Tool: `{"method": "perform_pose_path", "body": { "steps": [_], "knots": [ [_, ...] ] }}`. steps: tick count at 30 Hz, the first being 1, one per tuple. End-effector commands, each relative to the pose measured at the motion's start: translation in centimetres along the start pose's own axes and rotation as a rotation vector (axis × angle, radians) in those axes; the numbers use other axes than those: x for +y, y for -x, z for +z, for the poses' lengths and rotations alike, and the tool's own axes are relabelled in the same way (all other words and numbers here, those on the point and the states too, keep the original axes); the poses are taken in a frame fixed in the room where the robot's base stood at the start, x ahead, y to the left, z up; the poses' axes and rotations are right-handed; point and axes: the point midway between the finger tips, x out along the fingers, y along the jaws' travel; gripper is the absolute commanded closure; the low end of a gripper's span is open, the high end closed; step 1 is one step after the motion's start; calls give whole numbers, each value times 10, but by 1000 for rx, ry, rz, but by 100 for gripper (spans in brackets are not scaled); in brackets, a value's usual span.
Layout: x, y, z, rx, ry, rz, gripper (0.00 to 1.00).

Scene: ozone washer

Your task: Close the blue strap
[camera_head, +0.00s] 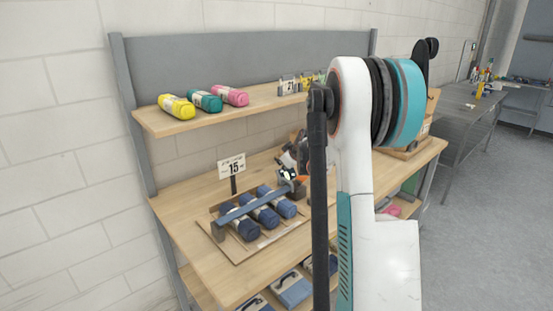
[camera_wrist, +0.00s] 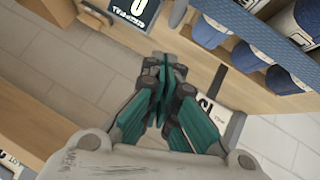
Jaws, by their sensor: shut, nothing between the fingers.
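The blue strap (camera_head: 246,206) runs as a straight band over several dark blue rolls (camera_head: 268,216) on a wooden board on the bench. Its right end is close to my gripper, and I cannot tell whether it is fastened there. In the wrist view the blue strap (camera_wrist: 240,28) crosses the upper right, with the blue rolls (camera_wrist: 246,57) beside it. My gripper (camera_wrist: 165,75) has its green-sided fingers together, with nothing between them. It is apart from the strap in the wrist view. In the head view my arm hides much of the gripper.
A "15" price sign (camera_head: 232,167) stands behind the rolls. Yellow, teal and pink rolls (camera_head: 205,101) lie on the upper shelf (camera_head: 165,121). Blue cases (camera_head: 291,290) sit below the bench. The bench's front left is clear.

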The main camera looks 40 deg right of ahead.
Motion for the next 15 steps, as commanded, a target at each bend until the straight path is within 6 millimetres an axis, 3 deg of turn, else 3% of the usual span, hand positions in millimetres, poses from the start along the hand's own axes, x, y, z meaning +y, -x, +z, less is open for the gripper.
{"method": "perform_pose_path", "body": {
  "steps": [6, 15],
  "knots": [
    [0, -27, 27, 0, -77, -76, 100],
    [-1, -39, 40, -2, -120, -121, 100]
  ]
}}
